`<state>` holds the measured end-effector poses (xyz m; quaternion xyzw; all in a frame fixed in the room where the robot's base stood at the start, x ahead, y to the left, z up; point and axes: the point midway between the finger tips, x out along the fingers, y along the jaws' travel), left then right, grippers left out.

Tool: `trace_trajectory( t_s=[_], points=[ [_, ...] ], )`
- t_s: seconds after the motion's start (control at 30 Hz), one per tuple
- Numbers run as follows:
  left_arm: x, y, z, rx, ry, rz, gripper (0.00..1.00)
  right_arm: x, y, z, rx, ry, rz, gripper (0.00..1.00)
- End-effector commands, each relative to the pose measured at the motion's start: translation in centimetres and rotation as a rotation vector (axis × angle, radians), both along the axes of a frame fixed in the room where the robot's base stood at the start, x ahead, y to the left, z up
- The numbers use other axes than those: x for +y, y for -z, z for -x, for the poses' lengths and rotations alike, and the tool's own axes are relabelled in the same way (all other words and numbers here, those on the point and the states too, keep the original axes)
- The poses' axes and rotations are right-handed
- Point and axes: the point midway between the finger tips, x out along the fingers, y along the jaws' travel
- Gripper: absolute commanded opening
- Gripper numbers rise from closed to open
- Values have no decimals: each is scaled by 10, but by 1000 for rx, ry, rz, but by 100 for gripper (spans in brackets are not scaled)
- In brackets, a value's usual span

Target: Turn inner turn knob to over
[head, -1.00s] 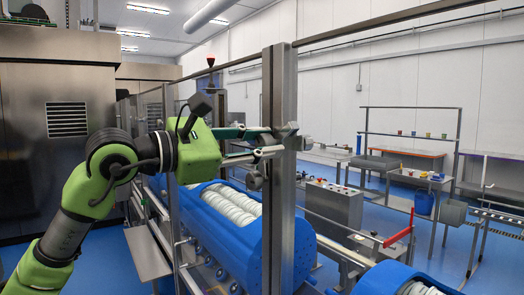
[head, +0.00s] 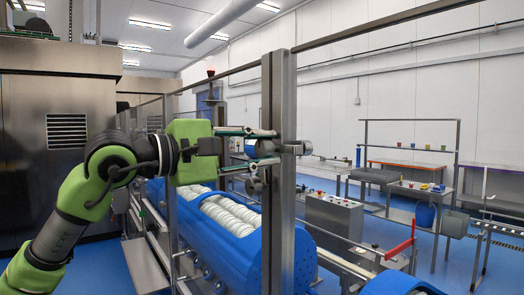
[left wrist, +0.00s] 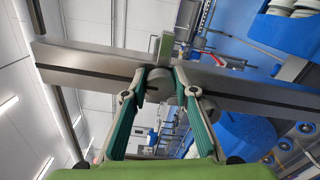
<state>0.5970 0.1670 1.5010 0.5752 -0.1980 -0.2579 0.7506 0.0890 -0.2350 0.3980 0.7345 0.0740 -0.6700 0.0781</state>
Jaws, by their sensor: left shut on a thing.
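My left gripper (head: 276,147) reaches in from the left, level with the upper part of a grey metal post (head: 280,215). Its two fingers lie one above the other in the head view. In the left wrist view the fingertips of the left gripper (left wrist: 162,82) close on the sides of a grey rounded knob (left wrist: 160,84) at the post (left wrist: 235,90). The fingers partly cover the knob, and its turn position cannot be read. My right gripper is not in view.
A blue tub carrier (head: 235,235) with white ribbed rolls stands behind the post. A horizontal rail (head: 390,24) runs right from the post top. A grey control box (head: 333,215) and a red handle (head: 400,245) stand to the right. A steel cabinet (head: 65,170) is left.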

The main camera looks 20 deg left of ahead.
Motion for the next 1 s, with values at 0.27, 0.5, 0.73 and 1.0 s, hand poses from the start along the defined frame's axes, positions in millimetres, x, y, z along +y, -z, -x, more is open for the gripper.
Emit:
trace_trajectory(
  t_s=[0.27,0.5,0.73,1.0],
  points=[
    [0,0,0,-12,0,-15,5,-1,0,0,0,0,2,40],
    [0,0,0,-11,0,-14,29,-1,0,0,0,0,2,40],
    [0,0,0,-10,0,-14,43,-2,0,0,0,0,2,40],
    [5,0,5,-9,-2,-13,43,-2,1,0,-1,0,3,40]
  ],
)
